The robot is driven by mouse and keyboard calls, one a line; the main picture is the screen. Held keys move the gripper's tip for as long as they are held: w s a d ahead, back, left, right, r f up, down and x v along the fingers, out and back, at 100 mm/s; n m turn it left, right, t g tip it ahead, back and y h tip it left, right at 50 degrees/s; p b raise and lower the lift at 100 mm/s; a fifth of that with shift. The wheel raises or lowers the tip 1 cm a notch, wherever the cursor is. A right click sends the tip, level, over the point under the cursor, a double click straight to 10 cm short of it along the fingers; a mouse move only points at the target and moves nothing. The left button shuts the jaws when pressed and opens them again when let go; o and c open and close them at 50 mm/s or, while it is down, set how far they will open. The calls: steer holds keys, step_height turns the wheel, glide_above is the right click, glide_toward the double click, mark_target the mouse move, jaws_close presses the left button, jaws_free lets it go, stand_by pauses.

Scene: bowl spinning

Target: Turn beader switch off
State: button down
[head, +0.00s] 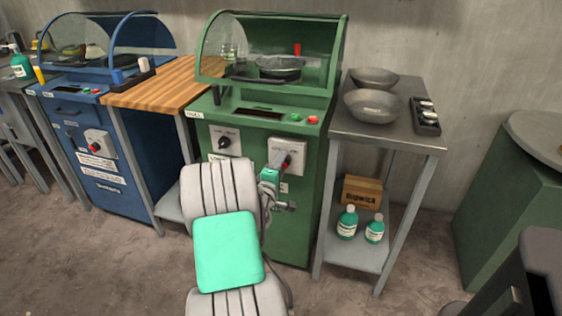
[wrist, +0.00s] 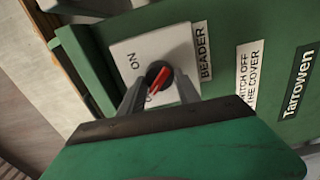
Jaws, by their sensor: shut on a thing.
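The beader switch (wrist: 158,77) is a dark round knob with a red bar on a light grey plate (wrist: 183,42) marked ON, beside a BEADER label (wrist: 202,50). The red bar slants from upper right to lower left, its lower end near a partly hidden word starting with O. My gripper (wrist: 157,90) is shut on the knob, one finger on each side. In the head view my gripper (head: 277,170) is at the right-hand plate on the front of the green machine (head: 227,106), and the red of the switch (head: 287,161) partly shows.
A wooden-topped table (head: 165,86) and a blue machine (head: 85,150) stand left.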

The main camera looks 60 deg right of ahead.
steer(key=shift+n, duration=0.3)
steer(key=c, duration=0.9)
jaws_free()
steer(key=s+a, duration=0.1)
steer(key=a, duration=0.6)
steer(key=shift+s+a, duration=0.15)
steer(key=shift+a, duration=0.2)
